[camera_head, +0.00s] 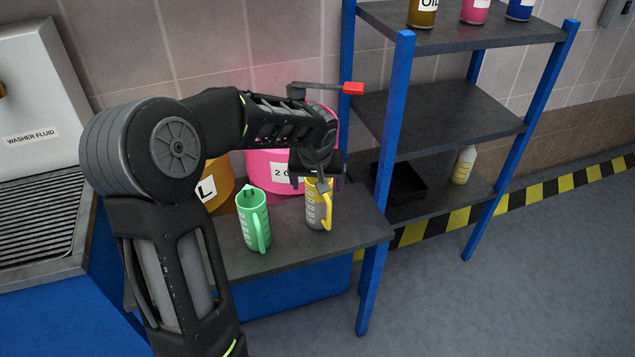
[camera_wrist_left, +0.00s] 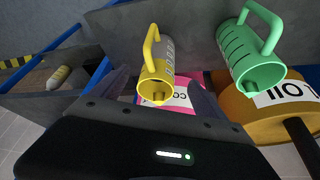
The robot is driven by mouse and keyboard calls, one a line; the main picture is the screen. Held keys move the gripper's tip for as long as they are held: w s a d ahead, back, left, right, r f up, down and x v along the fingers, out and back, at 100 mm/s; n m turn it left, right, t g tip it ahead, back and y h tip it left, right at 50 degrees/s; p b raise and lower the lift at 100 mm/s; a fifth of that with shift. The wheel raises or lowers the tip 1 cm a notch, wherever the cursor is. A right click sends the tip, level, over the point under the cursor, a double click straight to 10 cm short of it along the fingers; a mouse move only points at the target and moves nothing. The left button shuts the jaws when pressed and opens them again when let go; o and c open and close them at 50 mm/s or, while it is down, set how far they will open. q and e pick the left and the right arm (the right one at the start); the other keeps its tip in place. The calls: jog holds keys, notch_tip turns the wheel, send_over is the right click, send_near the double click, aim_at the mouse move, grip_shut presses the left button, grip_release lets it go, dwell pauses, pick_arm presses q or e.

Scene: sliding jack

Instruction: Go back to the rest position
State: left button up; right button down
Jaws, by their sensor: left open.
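My left gripper (camera_head: 316,168) is open, at the top of the yellow jug (camera_head: 319,207), which stands upright on the grey table. In the left wrist view the dark fingers show on either side of the yellow jug's top (camera_wrist_left: 156,85), with gaps visible; whether they touch it I cannot tell. The green jug (camera_head: 253,219) stands to the left on the same table, apart from the gripper; it also shows in the left wrist view (camera_wrist_left: 243,55). My left arm reaches in from the left, over the table. My right gripper is not in view.
Behind the jugs stand a pink drum (camera_head: 266,166) and an orange drum (camera_head: 217,180), partly hidden by my arm. A grey bar with a red tip (camera_head: 353,88) sticks out above. Blue-posted shelves (camera_head: 440,115) stand right. A washer-fluid unit (camera_head: 38,135) stands left. The right floor is clear.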

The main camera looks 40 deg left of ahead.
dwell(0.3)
pick_arm(q)
jog(key=s+d+f+m+g+h, duration=0.1)
jog(key=s+d+f+h, duration=0.25)
jog(key=d+f, duration=0.6)
jog(key=s+d+f+m+g+h, duration=0.15)
jog(key=s+d+f, duration=0.25)
jog(key=d+f, duration=0.6)
jog(key=s+d+f+g+h, duration=0.1)
jog(key=s+d+f, duration=0.45)
jog(key=s, duration=0.45)
jog(key=s+d+f+g+h, duration=0.1)
jog(key=s+d+f, duration=0.5)
jog(key=s, duration=0.5)
jog(key=w, duration=0.1)
jog(key=w+d+m+t, duration=0.1)
jog(key=w, duration=0.1)
jog(key=w+d+r+m, duration=0.1)
jog(key=shift+w+d, duration=0.1)
jog(key=shift+w, duration=0.05)
